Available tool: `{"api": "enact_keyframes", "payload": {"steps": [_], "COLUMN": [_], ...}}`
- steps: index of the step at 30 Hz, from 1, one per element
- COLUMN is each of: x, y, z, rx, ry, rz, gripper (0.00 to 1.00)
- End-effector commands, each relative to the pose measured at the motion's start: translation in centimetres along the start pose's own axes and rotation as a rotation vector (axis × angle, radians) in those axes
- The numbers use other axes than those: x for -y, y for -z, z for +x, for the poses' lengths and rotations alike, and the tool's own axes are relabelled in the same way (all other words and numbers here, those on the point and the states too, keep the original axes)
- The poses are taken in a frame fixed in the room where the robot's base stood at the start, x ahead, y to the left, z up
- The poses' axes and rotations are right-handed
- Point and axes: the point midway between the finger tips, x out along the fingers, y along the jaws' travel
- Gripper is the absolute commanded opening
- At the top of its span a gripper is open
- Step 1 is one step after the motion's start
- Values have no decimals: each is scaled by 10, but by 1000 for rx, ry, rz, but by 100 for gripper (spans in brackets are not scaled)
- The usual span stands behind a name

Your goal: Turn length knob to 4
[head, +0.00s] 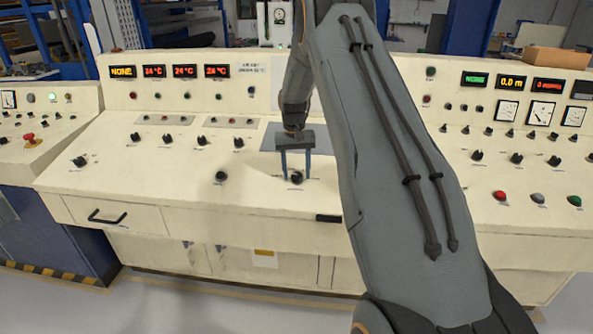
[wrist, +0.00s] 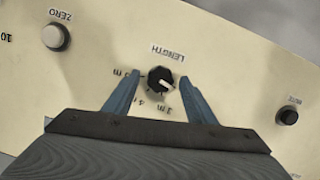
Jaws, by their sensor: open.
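The length knob (wrist: 160,80) is a black dial on the cream panel, with its "LENGTH" label upside down above it in the wrist view. Small "m" marks sit to its left and below it; they are hard to read. Its white pointer mark is turned toward the lower right in that view. My gripper (wrist: 160,77) is open, with one blue finger on each side of the knob; I cannot tell if either touches it. In the head view my gripper (head: 296,179) points down at the knob (head: 297,177) near the console's front edge.
A black knob (head: 221,176) stands left of my gripper, and a row of knobs (head: 201,140) lies further back. In the wrist view a white "ZERO" button (wrist: 54,37) and a black knob (wrist: 287,117) flank the length knob. A drawer handle (head: 107,217) shows on the console front.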

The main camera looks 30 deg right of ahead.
Motion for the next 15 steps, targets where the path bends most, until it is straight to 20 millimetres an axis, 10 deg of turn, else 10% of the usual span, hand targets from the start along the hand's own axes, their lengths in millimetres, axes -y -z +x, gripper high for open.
{"api": "enact_keyframes", "payload": {"steps": [7,15], "x": [0,0], "y": [0,0], "z": [1,1], "rx": [0,0], "ry": [0,0], "rz": [0,0], "gripper": [51,10]}}
